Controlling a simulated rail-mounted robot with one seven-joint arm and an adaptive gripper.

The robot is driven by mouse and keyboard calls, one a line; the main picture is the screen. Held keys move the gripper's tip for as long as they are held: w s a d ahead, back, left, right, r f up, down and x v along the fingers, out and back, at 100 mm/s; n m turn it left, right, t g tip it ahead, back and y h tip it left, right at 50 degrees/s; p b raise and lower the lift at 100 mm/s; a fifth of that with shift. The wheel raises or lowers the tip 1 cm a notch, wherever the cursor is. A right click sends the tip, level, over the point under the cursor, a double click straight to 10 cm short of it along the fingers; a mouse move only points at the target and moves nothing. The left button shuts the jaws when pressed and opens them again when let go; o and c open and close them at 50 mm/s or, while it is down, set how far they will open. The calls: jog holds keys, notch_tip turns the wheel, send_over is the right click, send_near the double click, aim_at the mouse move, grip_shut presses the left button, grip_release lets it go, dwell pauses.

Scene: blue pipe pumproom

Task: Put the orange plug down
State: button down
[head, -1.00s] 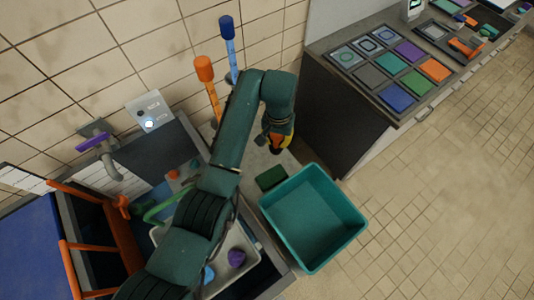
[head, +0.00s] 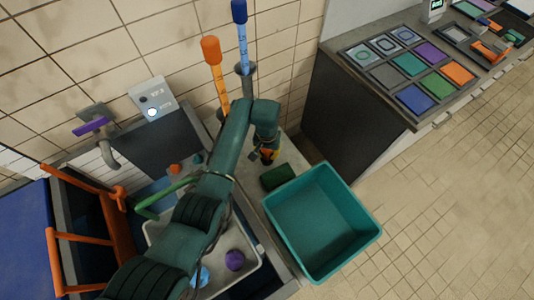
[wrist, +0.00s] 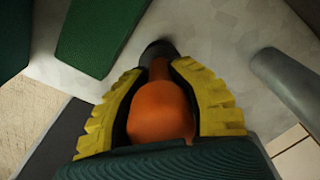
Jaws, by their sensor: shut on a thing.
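The orange plug (wrist: 160,112) sits between the yellow pads of my gripper (wrist: 160,100) in the wrist view. My gripper is shut on it, one pad on either side. A dark round end of the plug shows beyond the pads, over a pale grey speckled counter (wrist: 215,45). I cannot tell whether it touches the counter. In the head view my gripper (head: 268,156) is low over the counter, just behind a dark green block (head: 277,177); the plug is mostly hidden there.
An empty teal bin (head: 322,222) stands to the right of the green block. Upright posts with an orange top (head: 211,49) and a blue top (head: 239,11) rise behind my arm. A grey cylinder (wrist: 288,84) lies close right of my gripper. A sink tray holds a purple ball (head: 235,260).

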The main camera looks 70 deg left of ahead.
jog(key=shift+f, duration=0.15)
jog(key=c, duration=1)
grip_release()
notch_tip(320, 180, up, 12)
jog(key=shift+r+p, duration=0.2)
jog(key=shift+p, duration=1)
jog(key=shift+w, duration=0.1)
